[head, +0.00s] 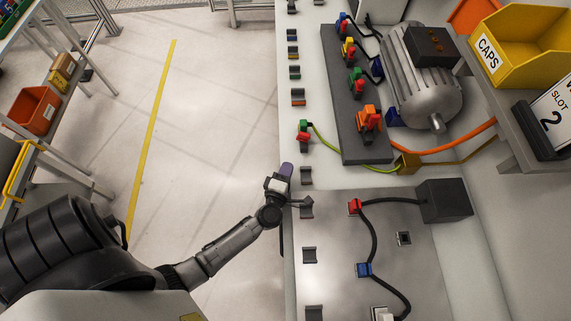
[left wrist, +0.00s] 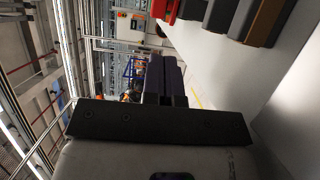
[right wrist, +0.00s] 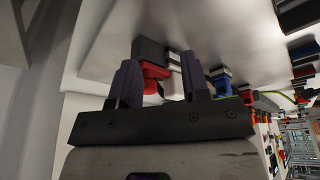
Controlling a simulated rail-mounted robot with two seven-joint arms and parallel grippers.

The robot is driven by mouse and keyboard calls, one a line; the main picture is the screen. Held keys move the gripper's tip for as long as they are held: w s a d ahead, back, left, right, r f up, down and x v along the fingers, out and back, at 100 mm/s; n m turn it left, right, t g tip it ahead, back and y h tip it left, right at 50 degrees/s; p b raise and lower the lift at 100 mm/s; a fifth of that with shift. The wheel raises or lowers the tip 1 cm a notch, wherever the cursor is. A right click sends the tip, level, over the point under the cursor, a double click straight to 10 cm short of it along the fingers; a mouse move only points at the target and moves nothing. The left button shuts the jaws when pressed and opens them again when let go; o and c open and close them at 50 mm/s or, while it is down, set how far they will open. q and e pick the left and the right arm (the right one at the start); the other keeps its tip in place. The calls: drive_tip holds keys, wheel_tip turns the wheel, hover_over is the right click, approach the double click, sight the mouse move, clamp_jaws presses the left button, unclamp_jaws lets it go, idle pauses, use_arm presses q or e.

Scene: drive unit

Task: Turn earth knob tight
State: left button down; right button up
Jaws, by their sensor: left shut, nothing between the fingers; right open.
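A green-and-red piece (head: 303,130) sits at the bench's left edge with a green-yellow cable running from it. A green knob (head: 355,80) stands on the dark grey block (head: 340,110), between a yellow knob (head: 349,48) and an orange one (head: 369,119). I cannot tell for sure which is the earth knob. My left gripper (head: 286,171) is shut and empty by the bench's left edge, just below the green-and-red piece and apart from it. Its fingers show together in the left wrist view (left wrist: 163,80). My right gripper (right wrist: 161,82) is open, with a red plug (right wrist: 152,77) seen beyond its fingers.
A finned grey motor (head: 422,75) stands right of the block. A yellow CAPS bin (head: 520,45) and a shelf overhang the right. A metal plate (head: 345,240) with a red plug (head: 355,206), blue plug (head: 363,270) and black cables lies in front. The floor left of the bench is clear.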

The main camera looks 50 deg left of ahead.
sight(299, 137)
use_arm(q)
drive_tip(key=b+x, duration=0.1)
drive_tip(key=x, duration=0.8)
drive_tip(key=shift+w+b, duration=0.25)
drive_tip(key=shift+b, duration=0.15)
use_arm(e)
drive_tip(key=shift+d+f, duration=0.25)
drive_tip(key=shift+f, duration=0.75)
use_arm(q)
drive_tip(key=shift+w+a, duration=0.3)
drive_tip(key=shift+w, duration=0.15)
use_arm(e)
drive_tip(key=shift+f, duration=0.1)
drive_tip(key=shift+a, duration=0.15)
use_arm(q)
drive_tip(key=shift+a, duration=0.1)
use_arm(e)
drive_tip(key=shift+s, duration=0.1)
